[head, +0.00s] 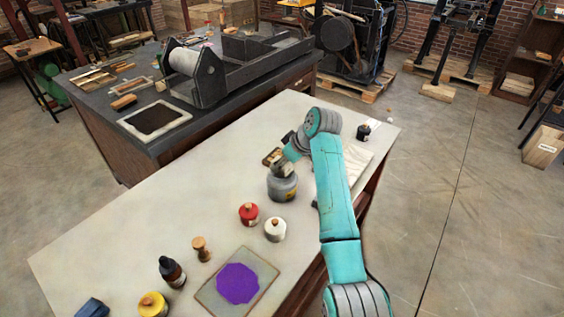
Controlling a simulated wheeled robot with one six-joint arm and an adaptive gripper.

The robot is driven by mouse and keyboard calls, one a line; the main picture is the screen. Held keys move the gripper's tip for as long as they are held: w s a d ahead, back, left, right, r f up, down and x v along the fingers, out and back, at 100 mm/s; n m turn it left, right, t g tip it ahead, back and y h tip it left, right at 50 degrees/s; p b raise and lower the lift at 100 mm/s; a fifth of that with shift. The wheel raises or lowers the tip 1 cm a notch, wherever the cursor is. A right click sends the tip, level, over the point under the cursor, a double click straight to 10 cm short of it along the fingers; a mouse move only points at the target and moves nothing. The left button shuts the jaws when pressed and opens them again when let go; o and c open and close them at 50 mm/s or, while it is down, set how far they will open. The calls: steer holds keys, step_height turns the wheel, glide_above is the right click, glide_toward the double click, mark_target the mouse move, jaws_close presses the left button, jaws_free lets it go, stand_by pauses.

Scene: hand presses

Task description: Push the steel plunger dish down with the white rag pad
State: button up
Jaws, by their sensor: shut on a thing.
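A grey metal plunger can (282,188) stands upright on the pale table, right of its middle. Its steel dish on top is mostly covered by my gripper. My gripper (282,170) points down directly over the can's top, at the end of my teal arm. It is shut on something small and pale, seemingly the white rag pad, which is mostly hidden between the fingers. I cannot tell whether the pad touches the dish or how far down the dish sits.
A red jar (249,213) and a white jar (275,229) stand close in front of the can. A wooden-topped item (201,248), a dark bottle (172,271), a yellow jar (153,304) and a purple-inked slab (238,283) lie nearer. A black bottle (363,132) stands behind.

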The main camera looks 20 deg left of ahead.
stand_by(0.3)
steer(key=shift+r, duration=3.5)
